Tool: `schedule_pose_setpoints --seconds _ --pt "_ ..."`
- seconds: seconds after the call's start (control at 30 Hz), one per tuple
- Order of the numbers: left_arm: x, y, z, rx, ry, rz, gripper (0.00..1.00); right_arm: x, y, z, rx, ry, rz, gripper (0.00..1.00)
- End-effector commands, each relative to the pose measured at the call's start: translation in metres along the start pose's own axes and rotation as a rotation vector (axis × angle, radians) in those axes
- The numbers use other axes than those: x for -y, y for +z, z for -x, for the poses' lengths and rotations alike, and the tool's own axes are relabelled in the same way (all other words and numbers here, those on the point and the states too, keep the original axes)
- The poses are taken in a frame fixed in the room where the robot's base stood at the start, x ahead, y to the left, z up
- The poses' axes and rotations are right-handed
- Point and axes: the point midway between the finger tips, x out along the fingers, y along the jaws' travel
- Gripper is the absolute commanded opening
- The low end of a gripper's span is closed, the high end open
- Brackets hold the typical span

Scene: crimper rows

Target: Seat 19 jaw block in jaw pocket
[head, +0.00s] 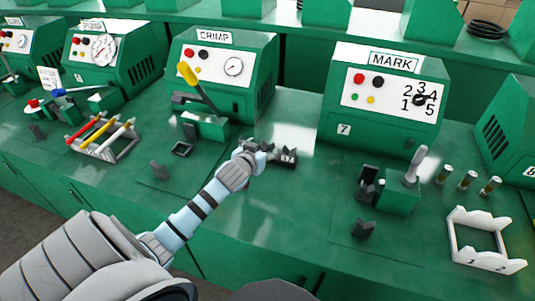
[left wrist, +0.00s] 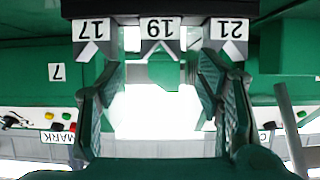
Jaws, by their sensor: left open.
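Block 19 (left wrist: 160,28) shows in the left wrist view, upside down, as a dark block with a white number label. It sits in a row between block 17 (left wrist: 93,29) and block 21 (left wrist: 229,29). My left gripper (left wrist: 160,85) is open, with its fingers to either side of block 19's line and nothing held. In the head view my left gripper (head: 256,150) is at the left end of the dark block row (head: 287,159) and hides part of it. A dark square pocket (head: 182,149) lies before the CRIMP machine (head: 221,78). My right gripper is not in view.
The CRIMP machine's yellow-handled lever (head: 188,73) stands above the pocket. A rack with coloured rods (head: 103,138) is to the left. The MARK machine (head: 385,90), a lever fixture (head: 401,197) and a white frame (head: 485,262) are to the right. The green bench front (head: 290,222) is clear.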

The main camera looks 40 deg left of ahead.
Motion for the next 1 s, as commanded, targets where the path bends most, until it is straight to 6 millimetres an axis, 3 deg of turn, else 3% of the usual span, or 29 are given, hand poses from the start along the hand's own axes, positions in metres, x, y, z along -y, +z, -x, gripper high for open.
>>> schedule_pose_setpoints --seconds 0.17,0.4,0.77,1.0 --pt "0.000 0.001 -0.034 0.001 0.000 0.002 0.60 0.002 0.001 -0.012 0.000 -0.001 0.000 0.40" --pt "0.000 -0.001 -0.038 0.001 0.001 0.000 0.60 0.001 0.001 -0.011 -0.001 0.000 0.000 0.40" --pt "0.000 -0.001 -0.037 0.002 0.001 0.000 0.02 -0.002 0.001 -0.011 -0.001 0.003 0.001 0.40" --pt "0.000 -0.001 -0.037 -0.001 0.002 -0.001 0.00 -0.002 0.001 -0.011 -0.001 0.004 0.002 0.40"
